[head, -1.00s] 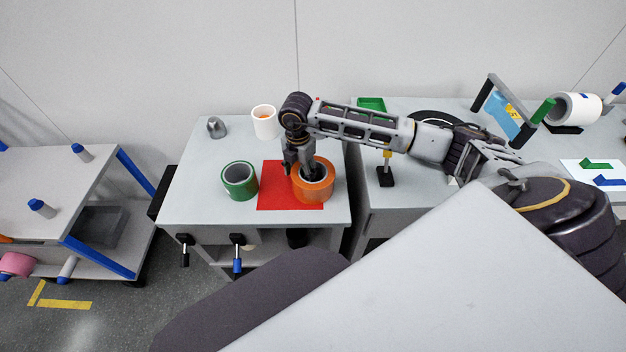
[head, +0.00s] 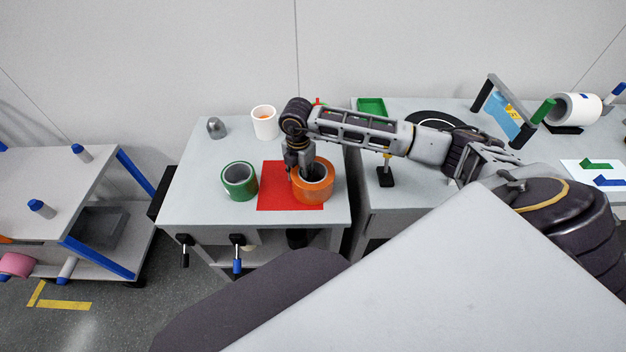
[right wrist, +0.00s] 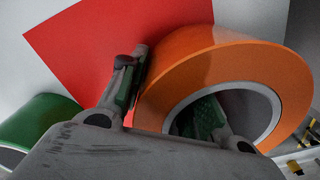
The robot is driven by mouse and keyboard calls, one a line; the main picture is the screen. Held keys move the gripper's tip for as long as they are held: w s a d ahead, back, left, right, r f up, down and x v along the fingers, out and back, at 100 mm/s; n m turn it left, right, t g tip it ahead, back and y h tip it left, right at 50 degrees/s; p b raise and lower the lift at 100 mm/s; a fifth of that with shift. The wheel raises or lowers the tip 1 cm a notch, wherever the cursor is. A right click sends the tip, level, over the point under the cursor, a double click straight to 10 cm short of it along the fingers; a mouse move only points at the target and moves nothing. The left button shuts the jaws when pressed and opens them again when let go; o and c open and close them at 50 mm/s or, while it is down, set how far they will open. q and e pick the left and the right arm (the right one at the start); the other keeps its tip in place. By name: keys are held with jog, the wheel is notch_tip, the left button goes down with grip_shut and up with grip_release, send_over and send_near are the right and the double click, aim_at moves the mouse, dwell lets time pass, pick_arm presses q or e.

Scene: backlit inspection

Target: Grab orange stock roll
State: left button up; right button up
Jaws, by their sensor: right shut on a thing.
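The orange stock roll (head: 319,190) stands on the red mat (head: 273,190) on the middle table, its open core facing up. My right gripper (head: 301,170) reaches down at the roll's left side. In the right wrist view the orange roll (right wrist: 210,62) fills the right half. There my right gripper (right wrist: 165,95) has one finger outside the roll's wall and the other inside its core, shut on the wall. The roll appears to be still on the mat. My left gripper is not in view.
A green roll (head: 239,181) stands just left of the mat, and shows in the right wrist view (right wrist: 42,122). Behind are a white cup (head: 264,122) and a grey domed piece (head: 216,128). A green tray (head: 371,105) is on the right table. The table's front left is clear.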

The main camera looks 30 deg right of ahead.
jog(key=shift+c, duration=1.1)
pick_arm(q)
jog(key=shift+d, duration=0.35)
pick_arm(e)
grip_shut()
jog(key=shift+w, duration=0.1)
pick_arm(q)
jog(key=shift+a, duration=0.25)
pick_arm(e)
jog(key=shift+r, duration=0.1)
jog(key=shift+r, duration=0.95)
notch_tip(320, 180, up, 6)
jog(key=shift+r+p, duration=0.15)
jog(key=shift+p, duration=0.2)
jog(key=shift+r, duration=0.8)
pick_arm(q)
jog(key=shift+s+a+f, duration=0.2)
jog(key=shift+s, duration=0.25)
